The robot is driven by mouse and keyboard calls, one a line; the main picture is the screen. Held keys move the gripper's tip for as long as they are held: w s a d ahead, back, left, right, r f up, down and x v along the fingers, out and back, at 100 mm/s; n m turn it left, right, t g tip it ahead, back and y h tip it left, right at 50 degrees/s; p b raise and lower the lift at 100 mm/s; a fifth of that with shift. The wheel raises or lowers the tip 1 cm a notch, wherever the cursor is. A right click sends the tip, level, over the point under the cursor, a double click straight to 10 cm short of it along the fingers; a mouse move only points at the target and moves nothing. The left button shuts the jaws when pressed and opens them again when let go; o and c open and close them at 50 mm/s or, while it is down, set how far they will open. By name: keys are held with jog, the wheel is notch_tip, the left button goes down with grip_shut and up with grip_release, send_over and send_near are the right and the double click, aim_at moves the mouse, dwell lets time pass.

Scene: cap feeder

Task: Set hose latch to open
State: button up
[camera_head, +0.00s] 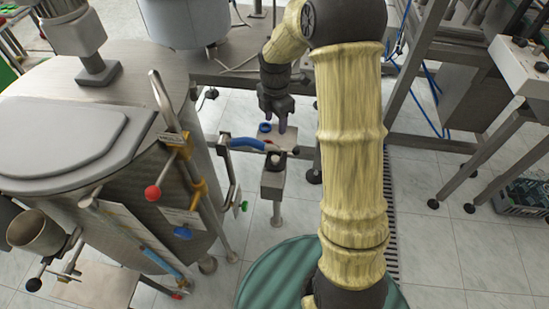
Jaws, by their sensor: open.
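My gripper (274,119) points down at the end of my arm, with its two fingers apart and nothing visible between them. A blue lever handle with a red end (248,144), probably the hose latch, lies roughly level just below and to the left of the gripper. It is beside a small metal block on a post (273,183). A small blue ring (264,127) shows close to the left fingertip. Whether a fingertip touches the ring or the lever cannot be told. The latch's exact setting is too small to read.
A large steel tank with a grey lid (60,140) stands at the left. A lever with a red ball (152,193) and a green knob (244,206) stick out from its side. A steel frame (430,80) stands at the right. Tiled floor (440,240) is clear at lower right.

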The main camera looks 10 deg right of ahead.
aim_at(275, 158)
notch_tip(275, 158, down, 17)
jog(key=shift+f+b, duration=0.2)
jog(key=shift+b, duration=0.75)
jog(key=shift+s, duration=0.1)
grip_shut()
